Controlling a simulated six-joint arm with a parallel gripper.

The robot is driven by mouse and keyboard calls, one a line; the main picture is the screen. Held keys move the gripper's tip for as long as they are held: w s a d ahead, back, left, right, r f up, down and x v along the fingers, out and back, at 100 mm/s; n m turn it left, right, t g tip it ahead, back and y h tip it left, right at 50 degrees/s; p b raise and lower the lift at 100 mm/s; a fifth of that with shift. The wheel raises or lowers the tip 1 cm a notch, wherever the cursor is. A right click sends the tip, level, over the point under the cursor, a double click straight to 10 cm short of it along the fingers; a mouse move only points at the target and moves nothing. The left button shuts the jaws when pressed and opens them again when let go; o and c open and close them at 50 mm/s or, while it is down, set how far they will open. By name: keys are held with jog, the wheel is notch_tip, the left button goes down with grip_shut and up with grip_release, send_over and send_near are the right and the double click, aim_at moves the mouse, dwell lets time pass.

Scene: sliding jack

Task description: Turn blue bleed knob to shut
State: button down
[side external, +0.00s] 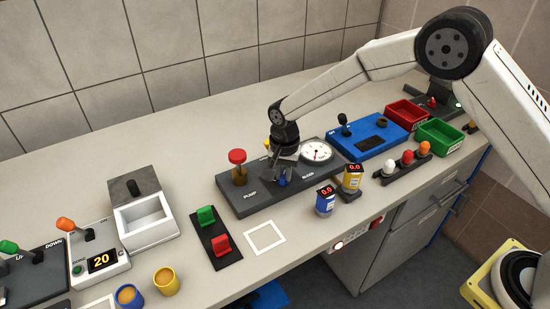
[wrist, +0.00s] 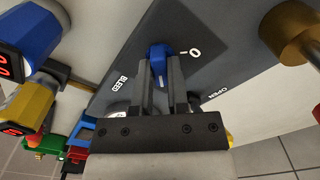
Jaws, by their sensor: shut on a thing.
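The blue bleed knob (wrist: 157,55) sits on the dark jack panel (side external: 248,199), next to the printed word BLEED. In the wrist view its blue tip points up the picture, near a white line and an "O" mark; the word OPEN is printed lower right. My gripper (wrist: 160,75) is shut on the knob, with one finger on each side of it. In the side view my gripper (side external: 284,176) is low over the panel and only a little blue of the knob (side external: 283,181) shows beneath it.
On the same panel stand a red-topped pump knob (side external: 237,157) at left and a white round gauge (side external: 317,151) at right. Blue (side external: 325,201) and yellow (side external: 352,179) meters showing 0.0 stand in front. A blue panel (side external: 368,138) lies to the right. Bare counter lies behind.

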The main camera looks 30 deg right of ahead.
jog(key=shift+n, duration=0.4)
jog(key=n, duration=0.8)
jog(key=shift+r+n, duration=0.1)
jog(key=shift+n, duration=0.3)
jog(key=n, duration=0.4)
jog(key=shift+n, duration=2.2)
jog(key=c, duration=0.6)
grip_release()
